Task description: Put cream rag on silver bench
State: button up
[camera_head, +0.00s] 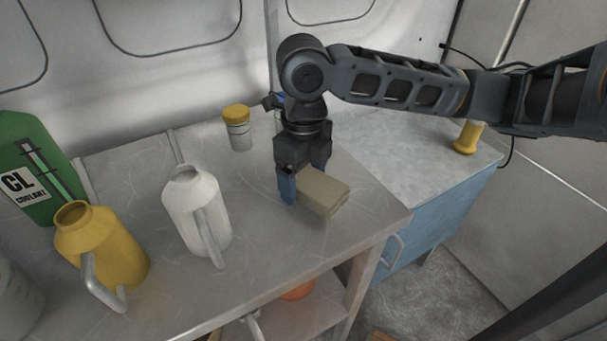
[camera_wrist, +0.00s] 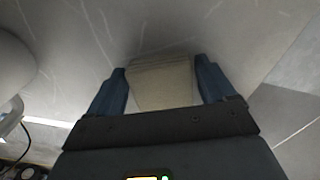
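The cream rag (camera_head: 323,190) is a folded tan block at my gripper (camera_head: 298,192), over the right part of the silver bench (camera_head: 262,248). In the wrist view the rag (camera_wrist: 162,82) sits between the two blue fingers of my gripper (camera_wrist: 162,88), with its sides against them. My gripper is shut on the rag and points down. One finger shows in the head view; the other is hidden. The rag is low over the scratched metal top; I cannot tell whether its underside touches it.
A white jug (camera_head: 194,212), a yellow jug (camera_head: 98,250) and a green coolant container (camera_head: 32,165) stand left on the bench. A yellow-lidded jar (camera_head: 238,130) stands behind. A blue cabinet (camera_head: 440,212) adjoins at right. The bench's front right is clear.

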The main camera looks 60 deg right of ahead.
aim_at(304, 177)
jog(key=shift+o, duration=1.4)
notch_tip(304, 177, up, 12)
jog(key=shift+r+p, duration=0.15)
jog(key=shift+p, duration=0.15)
